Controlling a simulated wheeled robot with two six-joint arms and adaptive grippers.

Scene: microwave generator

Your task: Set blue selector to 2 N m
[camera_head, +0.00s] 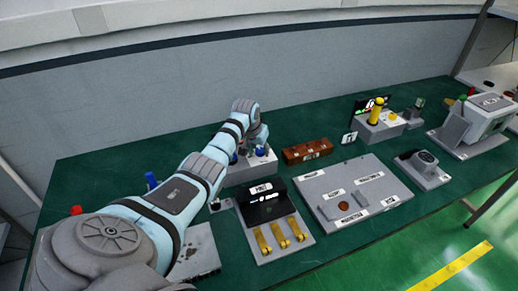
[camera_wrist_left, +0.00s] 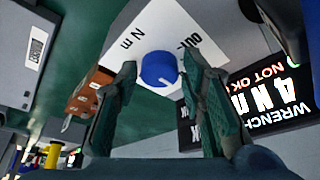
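The blue selector (camera_wrist_left: 160,69) is a round knob with a white pointer mark on a white plate, lettered "N m" and "OUT". My left gripper (camera_wrist_left: 159,64) is open, with one finger on each side of the knob and visible gaps between. In the head view the left gripper (camera_head: 258,138) is above the grey selector box (camera_head: 245,170) and partly covers it. A black display (camera_wrist_left: 270,100) beside the knob reads "WRENCH 4 N m NOT OK". The digit that the pointer marks cannot be read. My right gripper is not in view.
A brown box (camera_head: 308,151) stands just right of the selector box. A black screen unit with yellow wrenches (camera_head: 280,235) and a grey labelled panel (camera_head: 350,190) are in front. A yellow cylinder device (camera_head: 376,112) stands further right. Bare green table (camera_head: 310,120) lies behind.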

